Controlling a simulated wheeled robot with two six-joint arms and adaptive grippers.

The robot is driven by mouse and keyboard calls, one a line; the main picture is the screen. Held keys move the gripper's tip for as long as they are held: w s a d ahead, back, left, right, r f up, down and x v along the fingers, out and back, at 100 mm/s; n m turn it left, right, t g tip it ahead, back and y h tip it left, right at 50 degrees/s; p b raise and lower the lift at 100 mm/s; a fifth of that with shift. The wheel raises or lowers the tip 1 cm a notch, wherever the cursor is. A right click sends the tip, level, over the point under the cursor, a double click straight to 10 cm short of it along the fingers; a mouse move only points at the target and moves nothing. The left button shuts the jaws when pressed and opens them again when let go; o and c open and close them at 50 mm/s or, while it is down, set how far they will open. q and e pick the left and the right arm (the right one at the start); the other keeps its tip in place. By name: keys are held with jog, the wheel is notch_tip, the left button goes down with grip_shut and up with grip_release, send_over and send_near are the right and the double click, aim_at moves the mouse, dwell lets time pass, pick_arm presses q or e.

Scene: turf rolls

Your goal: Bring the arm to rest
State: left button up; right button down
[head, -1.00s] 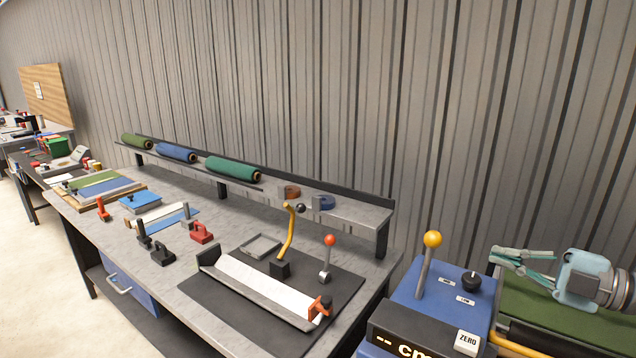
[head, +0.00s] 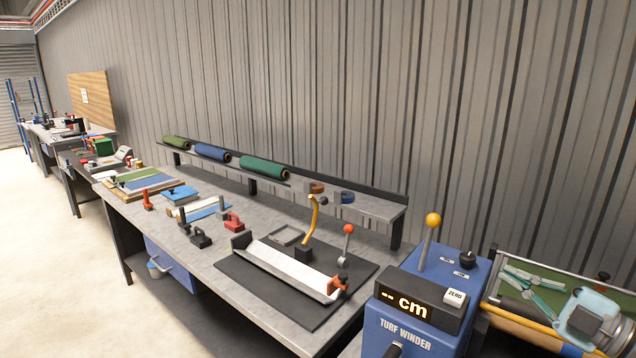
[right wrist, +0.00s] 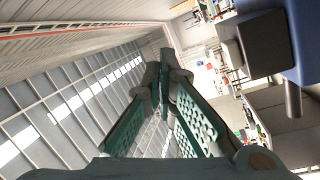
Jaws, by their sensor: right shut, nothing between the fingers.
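My right gripper (head: 534,288) shows at the lower right of the head view, with teal fingers, in front of the green turf bed of the blue turf winder (head: 410,322). In the right wrist view its fingers (right wrist: 165,62) meet at the tips with nothing between them, so it is shut and empty. That view looks toward the roof and windows. My left gripper is not in view.
A long grey workbench (head: 140,215) holds a black mat (head: 235,268) with a white tray and levers. Green and blue turf rolls (head: 265,168) lie on a raised shelf. A yellow-knobbed lever (head: 431,235) stands up on the winder. The floor at left is clear.

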jog(key=s+a+f+m+g+h, duration=0.1)
jog(key=s+f+m+h, duration=0.3)
jog(key=f+m+h, duration=0.55)
jog(key=s+a+f+m+g+h, duration=0.1)
jog(key=s+f+m+h, duration=0.5)
jog(key=f, duration=0.7)
jog(key=s+a+f+m+g+y, duration=0.2)
jog(key=s+a+f+g, duration=0.35)
jog(key=s, duration=0.45)
jog(key=s+a+f+m+g+y, duration=0.1)
jog(key=s+a+f+m+g, duration=0.1)
jog(key=s+a+f+g, duration=0.45)
jog(key=s+d+f, duration=0.2)
jog(key=s+f, duration=0.1)
jog(key=f, duration=0.7)
jog(key=s+d+f, duration=0.2)
jog(key=d+f, duration=0.1)
jog(key=f, duration=0.7)
jog(key=s+f, duration=1.2)
jog(key=s, duration=0.1)
jog(key=shift+s, duration=0.35)
